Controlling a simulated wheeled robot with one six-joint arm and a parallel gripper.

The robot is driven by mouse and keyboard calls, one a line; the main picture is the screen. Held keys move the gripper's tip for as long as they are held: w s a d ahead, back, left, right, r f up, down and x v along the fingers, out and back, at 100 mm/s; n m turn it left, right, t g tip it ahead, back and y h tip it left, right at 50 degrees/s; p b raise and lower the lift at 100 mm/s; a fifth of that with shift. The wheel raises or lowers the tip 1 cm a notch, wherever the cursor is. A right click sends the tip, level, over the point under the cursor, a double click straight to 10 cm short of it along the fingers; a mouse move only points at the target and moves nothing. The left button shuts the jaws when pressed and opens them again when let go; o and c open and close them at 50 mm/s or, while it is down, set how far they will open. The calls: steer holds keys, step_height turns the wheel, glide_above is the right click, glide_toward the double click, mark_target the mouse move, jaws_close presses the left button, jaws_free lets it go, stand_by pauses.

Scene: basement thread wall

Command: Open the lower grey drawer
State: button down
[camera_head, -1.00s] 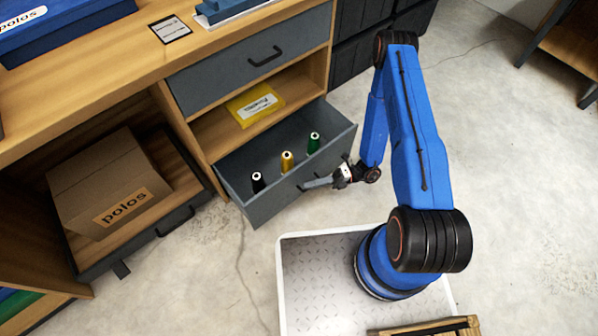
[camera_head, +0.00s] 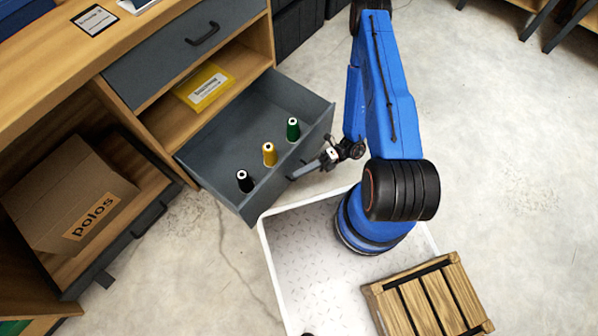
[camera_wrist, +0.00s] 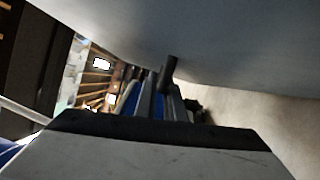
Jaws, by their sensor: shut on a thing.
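The lower grey drawer (camera_head: 215,135) is pulled well out of the wooden cabinet in the head view. A black spool (camera_head: 245,181), a yellow spool (camera_head: 269,154) and a green spool (camera_head: 293,130) stand upright in it near the front. My gripper (camera_head: 298,174) is at the drawer's front face, shut on its handle, which it mostly hides. In the wrist view my gripper's fingers (camera_wrist: 156,98) reach to the dark handle (camera_wrist: 168,72) under the pale drawer front (camera_wrist: 220,40). The upper grey drawer (camera_head: 190,45) is shut.
A yellow packet (camera_head: 203,87) lies on the shelf above the open drawer. A cardboard box (camera_head: 70,190) sits in the left compartment. My white-rimmed base tray (camera_head: 300,260) and a wooden crate (camera_head: 428,300) are close in front. The floor at right is clear.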

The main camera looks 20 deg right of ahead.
steer(key=shift+w, duration=0.1)
steer(key=c, duration=1.8)
jaws_free()
steer(key=shift+c, duration=0.2)
steer(key=v, duration=1.7)
steer(key=shift+d, duration=0.25)
